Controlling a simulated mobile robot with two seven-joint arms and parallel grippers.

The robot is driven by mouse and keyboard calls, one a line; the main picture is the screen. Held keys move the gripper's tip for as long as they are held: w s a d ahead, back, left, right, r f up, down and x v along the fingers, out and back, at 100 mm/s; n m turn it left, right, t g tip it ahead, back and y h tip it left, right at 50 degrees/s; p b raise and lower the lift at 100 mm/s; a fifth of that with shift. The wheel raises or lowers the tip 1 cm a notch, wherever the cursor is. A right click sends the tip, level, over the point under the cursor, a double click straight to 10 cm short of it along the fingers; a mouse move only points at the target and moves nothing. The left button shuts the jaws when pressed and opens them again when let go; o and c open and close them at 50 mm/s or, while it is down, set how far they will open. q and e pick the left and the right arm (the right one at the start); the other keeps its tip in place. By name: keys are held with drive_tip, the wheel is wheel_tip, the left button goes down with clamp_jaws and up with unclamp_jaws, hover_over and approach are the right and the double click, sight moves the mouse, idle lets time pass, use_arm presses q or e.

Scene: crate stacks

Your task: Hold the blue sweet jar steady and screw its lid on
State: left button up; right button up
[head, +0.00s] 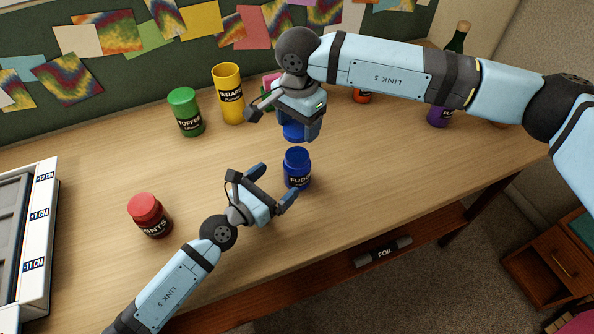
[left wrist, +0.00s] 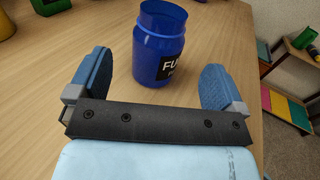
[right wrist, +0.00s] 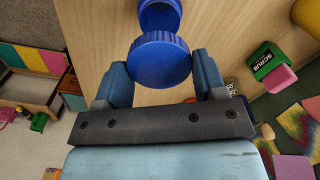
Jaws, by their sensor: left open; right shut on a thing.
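The blue jar (head: 298,180), labelled "FUDGE" in part, stands upright on the table. In the left wrist view the jar (left wrist: 160,50) has an open mouth and no lid on it. My left gripper (head: 276,184) is open beside the jar, its fingers pointing at it and not closed on it. My right gripper (head: 298,128) is shut on the blue lid (head: 292,131), held above and slightly behind the jar, apart from it. The ribbed lid (right wrist: 160,60) shows between the right fingers in the right wrist view, with the jar (right wrist: 158,14) beyond.
A purple jar (head: 438,115) and a bottle (head: 458,38) stand at the right. A grey-and-white tray (head: 38,240) is at the left edge. Table right of the blue jar is clear.

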sight(288, 171)
use_arm(q)
drive_tip(key=x, duration=0.7)
drive_tip(key=shift+w+d, duration=0.2)
drive_tip(key=shift+w, duration=0.05)
drive_tip(key=c, duration=1.3)
drive_tip(key=shift+c, duration=0.3)
use_arm(e)
drive_tip(key=shift+f, duration=2.5)
